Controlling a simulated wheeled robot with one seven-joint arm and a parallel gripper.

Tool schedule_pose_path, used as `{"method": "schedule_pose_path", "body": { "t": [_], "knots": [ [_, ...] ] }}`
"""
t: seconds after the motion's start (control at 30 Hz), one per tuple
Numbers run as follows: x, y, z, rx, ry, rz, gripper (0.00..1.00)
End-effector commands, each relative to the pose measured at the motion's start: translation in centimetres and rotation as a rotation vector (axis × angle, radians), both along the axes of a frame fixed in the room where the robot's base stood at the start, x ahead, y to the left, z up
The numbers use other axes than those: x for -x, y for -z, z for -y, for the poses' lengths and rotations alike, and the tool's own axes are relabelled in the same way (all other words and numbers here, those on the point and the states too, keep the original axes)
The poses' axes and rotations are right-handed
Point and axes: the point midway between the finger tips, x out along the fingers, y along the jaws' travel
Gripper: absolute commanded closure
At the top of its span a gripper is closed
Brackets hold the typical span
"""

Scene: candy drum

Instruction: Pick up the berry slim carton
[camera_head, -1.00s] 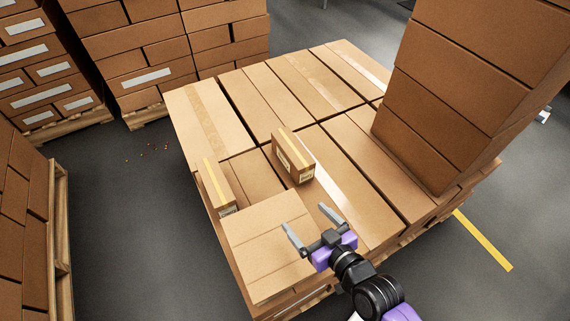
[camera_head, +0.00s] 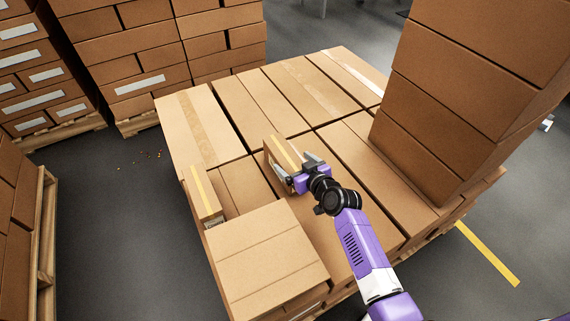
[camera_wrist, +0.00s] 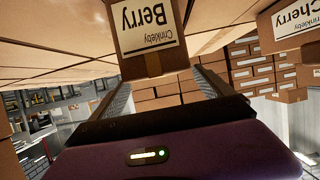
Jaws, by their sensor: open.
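The berry slim carton (camera_head: 277,149) is a small brown box with a yellow tape stripe, standing on the stacked boxes. In the wrist view its white label reads "Crinkleby Berry" upside down, and the carton (camera_wrist: 150,62) lies ahead, between the lines of the two fingers. My gripper (camera_head: 298,168) is open at the carton's near right end, with one finger toward each side. The fingers also show in the wrist view (camera_wrist: 165,88). I cannot tell whether either finger touches the carton. The gripper hides part of its near end.
A similar carton (camera_head: 203,195) with yellow tape stands to the left; its label reads "Cherry" in the wrist view (camera_wrist: 290,30). A large raised box (camera_head: 265,262) lies in front. A tall box stack (camera_head: 460,90) rises at the right. The box tops behind are clear.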

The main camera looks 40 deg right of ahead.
Motion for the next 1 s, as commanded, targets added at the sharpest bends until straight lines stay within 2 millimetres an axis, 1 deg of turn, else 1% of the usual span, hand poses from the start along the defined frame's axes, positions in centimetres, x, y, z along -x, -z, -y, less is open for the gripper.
{"method": "schedule_pose_path", "body": {
  "t": [0.2,0.33,0.43,0.67,0.7,0.87,1.0],
  "knots": [
    [-2.7,1.1,0.7,0.002,0.001,0.001,0.09],
    [-4.0,1.8,1.0,0.000,0.001,0.000,0.09],
    [-4.4,1.9,1.2,0.001,0.001,0.001,0.09],
    [-4.5,1.9,1.1,0.001,0.001,0.001,0.09],
    [-4.5,1.9,1.1,0.001,0.001,0.001,0.17],
    [-4.5,1.9,1.1,0.001,0.001,0.001,0.48],
    [-4.4,1.9,1.1,0.001,0.001,0.001,0.76]
  ]
}}
